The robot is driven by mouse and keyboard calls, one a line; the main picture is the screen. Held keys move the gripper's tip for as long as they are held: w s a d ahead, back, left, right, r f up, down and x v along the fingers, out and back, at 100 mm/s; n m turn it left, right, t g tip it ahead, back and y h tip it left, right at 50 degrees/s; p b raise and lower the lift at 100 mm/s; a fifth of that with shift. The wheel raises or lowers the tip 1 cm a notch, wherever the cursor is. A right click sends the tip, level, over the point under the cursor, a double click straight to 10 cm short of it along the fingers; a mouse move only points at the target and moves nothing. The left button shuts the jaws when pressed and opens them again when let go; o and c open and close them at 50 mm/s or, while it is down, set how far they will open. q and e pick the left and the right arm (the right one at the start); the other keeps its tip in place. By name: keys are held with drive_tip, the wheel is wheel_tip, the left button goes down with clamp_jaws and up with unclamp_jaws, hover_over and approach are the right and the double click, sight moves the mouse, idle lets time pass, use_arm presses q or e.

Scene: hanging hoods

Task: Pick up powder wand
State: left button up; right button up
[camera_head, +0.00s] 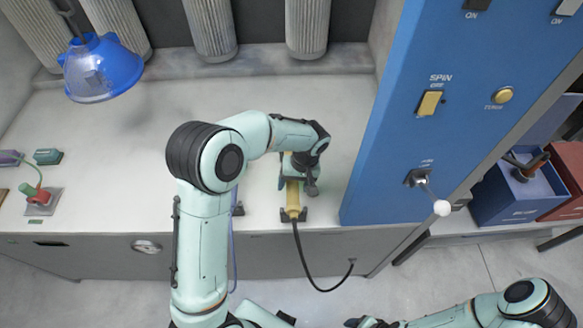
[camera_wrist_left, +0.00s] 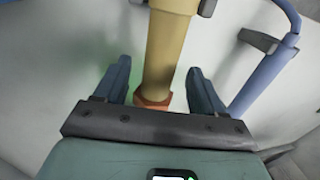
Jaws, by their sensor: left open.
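The powder wand is a yellow tube (camera_head: 293,197) lying in a dark holder at the front edge of the counter, with a black hose hanging from its near end. My left gripper (camera_head: 300,180) is over the wand and hides part of it. In the left wrist view, the wand (camera_wrist_left: 170,45) runs between the two open fingers of the gripper (camera_wrist_left: 158,92), with a gap on each side. Its orange end (camera_wrist_left: 153,98) is near the palm. My right arm shows at the lower right; its gripper (camera_head: 366,322) is at the bottom edge, jaws unclear.
A blue tube (camera_wrist_left: 265,80) lies beside the wand, in its own dark holder. A blue cabinet (camera_head: 430,130) with switches and a white-knobbed lever (camera_head: 441,207) stands on the right. A blue hood (camera_head: 102,68) hangs at the left back. The counter (camera_head: 110,130) left of my arm is mostly clear.

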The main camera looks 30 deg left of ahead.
use_arm(q)
drive_tip(key=shift+a+f, duration=0.2)
drive_tip(key=shift+f, duration=0.85)
drive_tip(key=shift+s, duration=0.1)
drive_tip(key=shift+c, duration=0.3)
drive_tip(key=shift+r, duration=0.1)
drive_tip(key=c, duration=1.1)
drive_tip(key=shift+c, duration=0.2)
wheel_tip(320, 180, up, 25)
drive_tip(key=p, duration=0.3)
use_arm(e)
drive_tip(key=shift+t, duration=0.3)
drive_tip(key=w+r, duration=0.4)
drive_tip(key=shift+w, duration=0.15)
